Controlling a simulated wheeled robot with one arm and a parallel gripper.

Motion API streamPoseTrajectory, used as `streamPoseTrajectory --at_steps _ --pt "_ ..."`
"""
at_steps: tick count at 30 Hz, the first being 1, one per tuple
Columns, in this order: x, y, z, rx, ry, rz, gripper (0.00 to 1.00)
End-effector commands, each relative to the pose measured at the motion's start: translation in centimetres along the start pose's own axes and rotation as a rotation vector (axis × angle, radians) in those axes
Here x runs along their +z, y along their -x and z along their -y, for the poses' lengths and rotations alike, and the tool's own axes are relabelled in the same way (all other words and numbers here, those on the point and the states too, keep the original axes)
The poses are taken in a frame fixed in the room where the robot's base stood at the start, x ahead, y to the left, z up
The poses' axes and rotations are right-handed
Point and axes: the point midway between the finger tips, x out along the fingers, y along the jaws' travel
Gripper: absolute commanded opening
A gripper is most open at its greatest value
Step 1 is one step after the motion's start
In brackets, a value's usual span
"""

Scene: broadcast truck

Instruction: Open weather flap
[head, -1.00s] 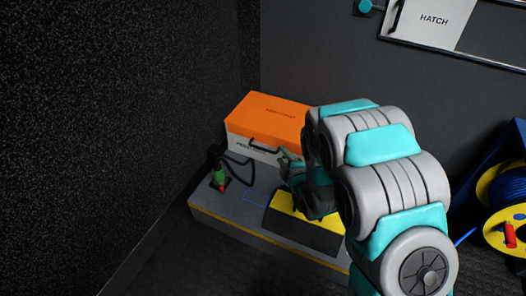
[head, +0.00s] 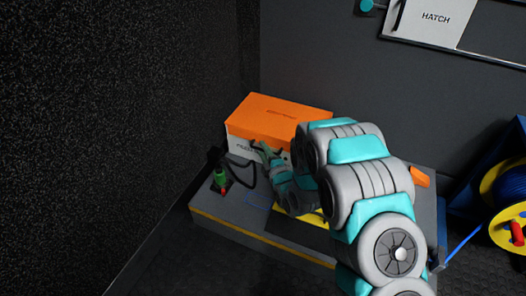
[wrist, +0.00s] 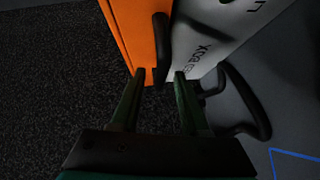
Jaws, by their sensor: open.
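An orange-and-white box (head: 280,113) stands on the grey platform at the back; I take its orange cover for the weather flap. Its orange panel (wrist: 131,25) and white lettered face (wrist: 208,35) also show in the wrist view. A black bar handle (wrist: 161,45) lies along the edge between orange and white. My gripper (head: 264,150) is at the box's white front. In the wrist view my gripper (wrist: 160,75) is open, its fingertips on either side of the handle's lower end. Whether they touch it I cannot tell. My arm hides the box's right part.
The grey platform (head: 225,215) has a yellow-striped edge. A green connector (head: 221,178) and black cable stand left of my gripper. A dark wall is close on the left. A blue cable reel (head: 508,190) stands at right. A hatch panel (head: 435,18) is on the back wall.

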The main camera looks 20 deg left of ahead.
Motion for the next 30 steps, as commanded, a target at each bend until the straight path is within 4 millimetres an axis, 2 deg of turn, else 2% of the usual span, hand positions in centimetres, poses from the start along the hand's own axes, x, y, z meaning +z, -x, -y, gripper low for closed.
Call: streamPoseTrajectory --at_steps 4,11,22,30 --pt "0.08 -0.83 0.04 -0.002 -0.001 0.001 0.45" --pt "0.07 -0.87 0.02 -0.002 0.0 0.001 0.44" --pt "0.07 -0.86 0.03 -0.002 0.0 0.001 0.02" --pt "0.06 -0.85 0.05 -0.002 0.0 0.001 0.0"
